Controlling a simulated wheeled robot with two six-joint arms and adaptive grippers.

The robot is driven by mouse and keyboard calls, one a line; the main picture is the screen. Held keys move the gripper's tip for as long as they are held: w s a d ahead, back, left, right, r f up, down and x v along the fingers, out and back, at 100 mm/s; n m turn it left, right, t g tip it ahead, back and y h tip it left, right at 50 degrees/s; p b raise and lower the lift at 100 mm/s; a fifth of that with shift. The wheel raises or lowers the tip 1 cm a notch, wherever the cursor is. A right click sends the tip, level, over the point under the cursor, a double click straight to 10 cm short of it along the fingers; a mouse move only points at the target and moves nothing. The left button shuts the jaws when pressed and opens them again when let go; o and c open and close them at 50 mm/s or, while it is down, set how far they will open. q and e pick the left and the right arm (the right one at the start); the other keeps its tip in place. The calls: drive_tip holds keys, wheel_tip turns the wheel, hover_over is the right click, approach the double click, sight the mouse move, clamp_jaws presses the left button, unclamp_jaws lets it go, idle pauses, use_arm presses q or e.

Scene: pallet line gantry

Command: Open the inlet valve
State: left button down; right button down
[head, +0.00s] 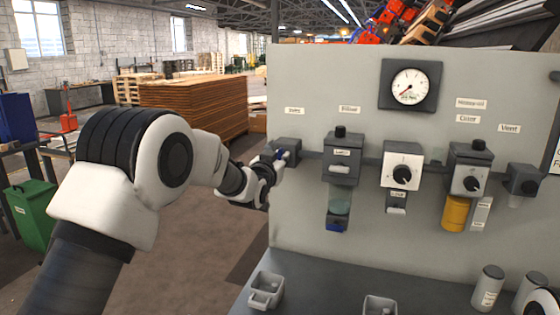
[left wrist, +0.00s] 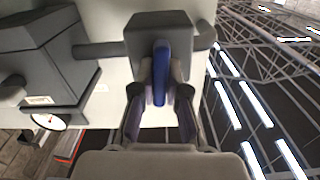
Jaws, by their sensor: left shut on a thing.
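The inlet valve is a small dark grey block (head: 287,146) at the left end of the pipe on the grey panel, under a small label. It also shows in the left wrist view (left wrist: 158,27), with a blue lever handle (left wrist: 161,65) on its front. My left gripper (head: 277,160) reaches the valve from the left. In the left wrist view its fingers (left wrist: 161,85) are shut on the blue handle, one on each side. The handle stands out lengthwise between the fingers. In the head view the gripper mostly hides the handle. My right gripper is out of view.
To the right along the panel (head: 310,75) are a filter unit (head: 342,166), a regulator with a black knob (head: 402,164), a lubricator with an amber bowl (head: 468,170) and a vent valve (head: 522,180). A pressure gauge (head: 410,86) is above. Small grey trays (head: 266,290) lie on the bench.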

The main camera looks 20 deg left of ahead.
use_arm(q)
drive_tip(key=m+b, duration=0.2)
drive_tip(key=m, duration=0.2)
drive_tip(key=shift+d+f, duration=0.1)
drive_tip(key=shift+f, duration=0.05)
drive_tip(key=m+b, duration=0.3)
drive_tip(key=m, duration=0.1)
drive_tip(key=shift+d+m, duration=0.1)
drive_tip(key=shift+m, duration=0.2)
drive_tip(key=m+b, duration=0.2)
drive_tip(key=m, duration=0.2)
drive_tip(key=shift+f+m, duration=0.15)
drive_tip(key=shift+m, duration=0.15)
drive_tip(key=shift+f+m+b, duration=0.1)
drive_tip(key=shift+m+b, duration=0.6)
drive_tip(key=shift+m, duration=1)
drive_tip(key=shift+d, duration=0.1)
drive_tip(key=c, duration=1.2)
unclamp_jaws()
drive_tip(key=shift+s, duration=0.1)
drive_tip(key=s, duration=1.1)
drive_tip(key=shift+s+a, duration=0.2)
drive_tip(key=shift+s, duration=0.2)
